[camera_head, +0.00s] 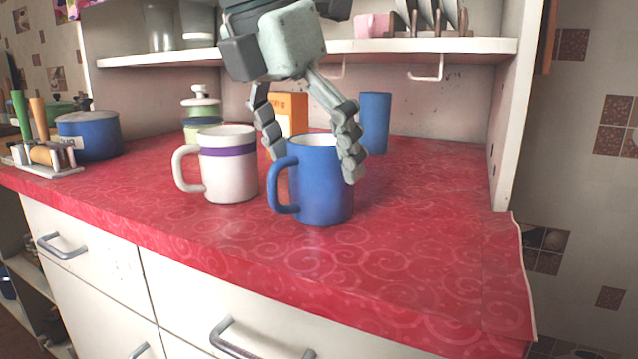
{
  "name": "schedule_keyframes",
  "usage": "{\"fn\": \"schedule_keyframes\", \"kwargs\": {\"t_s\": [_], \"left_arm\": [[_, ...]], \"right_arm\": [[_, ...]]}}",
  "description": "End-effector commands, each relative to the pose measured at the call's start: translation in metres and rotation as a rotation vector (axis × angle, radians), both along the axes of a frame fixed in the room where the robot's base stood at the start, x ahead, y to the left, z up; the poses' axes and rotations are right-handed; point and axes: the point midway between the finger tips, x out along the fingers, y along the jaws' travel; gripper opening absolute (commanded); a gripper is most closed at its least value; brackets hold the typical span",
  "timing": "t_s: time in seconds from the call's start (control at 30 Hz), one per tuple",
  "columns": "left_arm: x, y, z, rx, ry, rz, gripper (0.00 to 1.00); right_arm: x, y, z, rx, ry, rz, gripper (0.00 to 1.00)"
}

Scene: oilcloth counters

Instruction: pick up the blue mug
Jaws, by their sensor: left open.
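The blue mug (316,185) stands upright on the red oilcloth counter (420,230), with its handle towards the left. My left gripper (312,163) comes down from above with its fingers spread apart, one on each side of the mug's upper part. The right finger overlaps the mug's right side in the picture; I cannot tell whether it touches. The left finger is near the mug's left rim, above the handle. My right gripper is not in view.
A white mug with a purple band (229,170) stands close on the left. Behind are an orange box (290,108), a blue cup (374,122) and a lidded jar (201,105). A blue pot (88,135) is at far left. A shelf (430,46) hangs above. The counter's right front is clear.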

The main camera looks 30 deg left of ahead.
Motion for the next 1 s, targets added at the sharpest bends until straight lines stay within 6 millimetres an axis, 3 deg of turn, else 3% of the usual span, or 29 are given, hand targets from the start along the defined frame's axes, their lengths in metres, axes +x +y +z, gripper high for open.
{"fn": "schedule_keyframes", "kwargs": {"t_s": [0.17, 0.43, 0.9, 1.0], "left_arm": [[0.008, -0.002, -0.019, -0.002, 0.0, 0.0, 0.9], [0.009, -0.002, -0.021, -0.002, -0.002, 0.001, 0.9], [0.009, -0.002, -0.021, -0.002, -0.003, 0.001, 0.32], [0.009, -0.002, -0.02, -0.003, -0.004, 0.001, 0.24]], "right_arm": [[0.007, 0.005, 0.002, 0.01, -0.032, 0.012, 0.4], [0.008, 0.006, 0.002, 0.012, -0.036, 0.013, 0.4], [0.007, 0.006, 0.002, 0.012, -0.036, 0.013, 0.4], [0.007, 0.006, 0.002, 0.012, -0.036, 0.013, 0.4]]}}
